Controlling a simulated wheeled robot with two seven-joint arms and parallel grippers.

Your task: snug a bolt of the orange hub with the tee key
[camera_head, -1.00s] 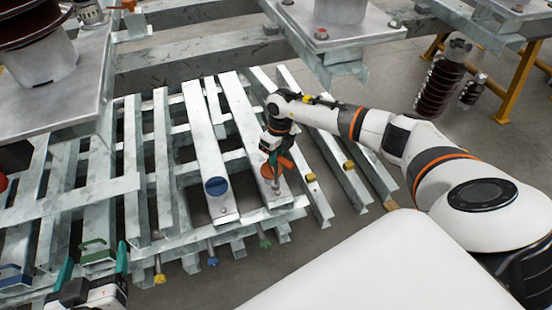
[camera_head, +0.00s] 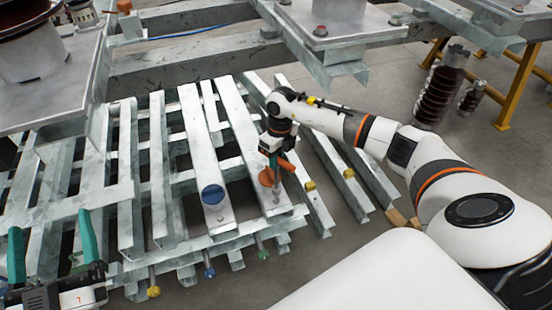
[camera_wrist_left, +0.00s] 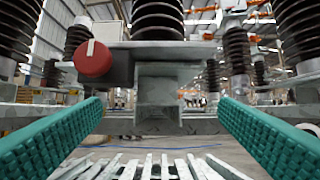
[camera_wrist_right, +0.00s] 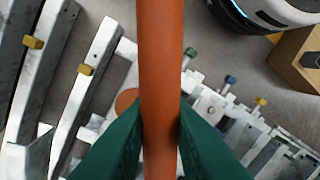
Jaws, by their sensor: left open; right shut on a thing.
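The orange hub (camera_head: 267,177) is a disc on the near end of a grey steel beam. It also shows partly behind the fingers in the right wrist view (camera_wrist_right: 126,101). My right gripper (camera_head: 275,157) is at the hub, shut on an orange bar, which I take as the tee key (camera_wrist_right: 159,60). The bar runs through the right wrist view between the green fingers. Whether the key sits on a bolt is hidden. My left gripper (camera_head: 50,222) is open and empty at the lower left; its fingers stand wide apart in the left wrist view (camera_wrist_left: 160,115).
A blue hub (camera_head: 212,194) sits on the neighbouring beam. Yellow (camera_head: 154,291), blue (camera_head: 209,272) and green-ended (camera_head: 263,253) rods stick out in front. A red knob (camera_wrist_left: 93,57) is ahead of my left gripper.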

